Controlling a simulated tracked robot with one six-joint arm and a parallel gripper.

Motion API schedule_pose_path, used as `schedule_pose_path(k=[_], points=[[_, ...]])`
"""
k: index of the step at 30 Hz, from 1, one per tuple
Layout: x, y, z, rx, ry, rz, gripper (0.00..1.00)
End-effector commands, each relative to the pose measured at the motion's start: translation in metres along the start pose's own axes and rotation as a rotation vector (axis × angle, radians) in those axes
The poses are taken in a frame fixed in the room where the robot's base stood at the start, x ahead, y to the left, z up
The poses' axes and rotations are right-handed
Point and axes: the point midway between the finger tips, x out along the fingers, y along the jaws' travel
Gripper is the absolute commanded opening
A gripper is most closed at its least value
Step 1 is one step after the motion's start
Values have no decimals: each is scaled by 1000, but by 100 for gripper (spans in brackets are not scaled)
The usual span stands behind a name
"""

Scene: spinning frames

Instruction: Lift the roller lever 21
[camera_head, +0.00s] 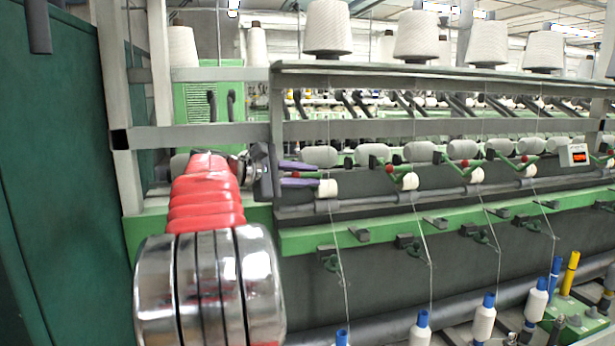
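Along the green spinning machine runs a row of roller levers, green arms with red knobs and small white rollers. One is clear at the middle (408,180). No number 21 is readable, so I cannot tell which lever is 21. The lower fingertip overlaps the roller in the picture; contact is unclear.
White bobbins (320,155) lie in a row behind the levers, with large yarn cones (327,28) above. A grey rail (440,128) crosses above the levers. Threads run down to blue-topped spindles (484,318). A dark green panel (55,180) stands at left.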

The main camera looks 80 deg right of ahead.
Motion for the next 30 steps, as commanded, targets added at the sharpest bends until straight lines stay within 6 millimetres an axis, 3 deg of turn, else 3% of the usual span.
schedule_pose_path(k=[8,30], points=[[0,0,0,0,1,1,0],[1,5,2,-22,-1,-6,0]])
